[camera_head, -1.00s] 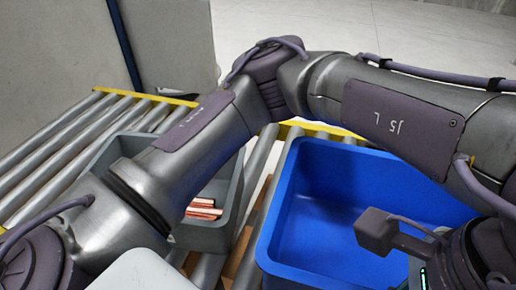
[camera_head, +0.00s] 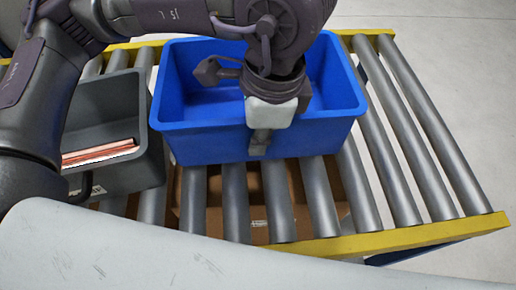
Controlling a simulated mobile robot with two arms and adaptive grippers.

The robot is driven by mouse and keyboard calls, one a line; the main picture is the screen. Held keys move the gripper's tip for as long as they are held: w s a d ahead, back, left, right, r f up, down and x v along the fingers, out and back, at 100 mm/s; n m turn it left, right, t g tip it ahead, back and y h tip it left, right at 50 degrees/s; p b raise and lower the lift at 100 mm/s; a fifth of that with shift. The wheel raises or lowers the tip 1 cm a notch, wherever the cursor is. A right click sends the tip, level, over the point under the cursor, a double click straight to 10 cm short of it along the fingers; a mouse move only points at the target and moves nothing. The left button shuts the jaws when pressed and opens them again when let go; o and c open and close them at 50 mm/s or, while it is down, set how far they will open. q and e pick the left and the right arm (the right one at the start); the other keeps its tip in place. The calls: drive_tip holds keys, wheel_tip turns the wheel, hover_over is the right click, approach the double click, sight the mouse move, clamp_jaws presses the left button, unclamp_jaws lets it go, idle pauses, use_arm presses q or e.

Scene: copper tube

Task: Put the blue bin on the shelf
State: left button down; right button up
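The blue bin (camera_head: 200,148) stands upright on the roller conveyor. It looks empty where its inside shows. My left gripper (camera_head: 261,143) points down at the middle of the bin's near wall. A finger shows in front of the wall's outer face. The gripper body covers part of the rim, so I cannot tell whether the fingers are closed on it. My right gripper is not in view. No shelf can be made out.
A grey bin (camera_head: 128,179) with copper-coloured pieces (camera_head: 98,152) stands just left of the blue bin. Bare rollers (camera_head: 415,130) lie to the right, inside a yellow frame (camera_head: 400,238). Cardboard (camera_head: 232,208) shows beneath the rollers. A pale rounded surface (camera_head: 130,250) fills the lower left.

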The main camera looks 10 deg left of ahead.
sight(256, 160)
use_arm(q)
drive_tip(key=shift+f+b, duration=0.35)
drive_tip(key=shift+f, duration=1.5)
drive_tip(key=shift+f+b, duration=0.2)
drive_tip(key=shift+b, duration=0.1)
drive_tip(key=c, duration=1.3)
unclamp_jaws()
drive_tip(key=shift+r, duration=0.1)
